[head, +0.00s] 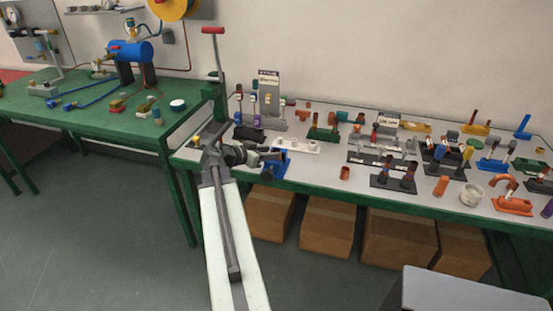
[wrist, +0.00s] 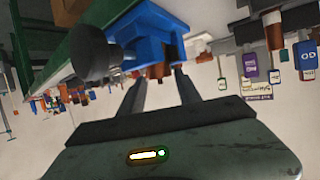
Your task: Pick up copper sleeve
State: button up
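My gripper (head: 268,155) is at the front edge of the grey-topped bench, close to a blue holder (head: 276,169). In the wrist view my gripper (wrist: 162,80) has its two fingers apart, with nothing clearly held between them. The blue holder (wrist: 150,35) is just beyond the fingertips. A small orange-brown part (wrist: 157,70) shows at the holder between the fingertips; it may be the copper sleeve, but I cannot tell. In the head view, one short copper-orange cylinder (head: 345,173) stands near the bench front and another (head: 440,186) stands farther right.
A white rack (head: 296,147) and a dark stand with copper-topped parts (head: 393,180) are to the right of my gripper. Several fittings crowd the bench. A green workbench (head: 90,113) is on the left. Cardboard boxes (head: 328,222) sit underneath. Bare bench shows around the short cylinder.

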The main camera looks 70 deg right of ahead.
jog(key=x, duration=0.2)
jog(key=shift+s+d+f+b, duration=0.1)
jog(key=shift+d+f+b, duration=0.1)
jog(key=shift+b, duration=0.1)
grip_shut()
jog(key=shift+r, duration=0.15)
notch_tip(320, 180, up, 10)
jog(key=p, duration=1)
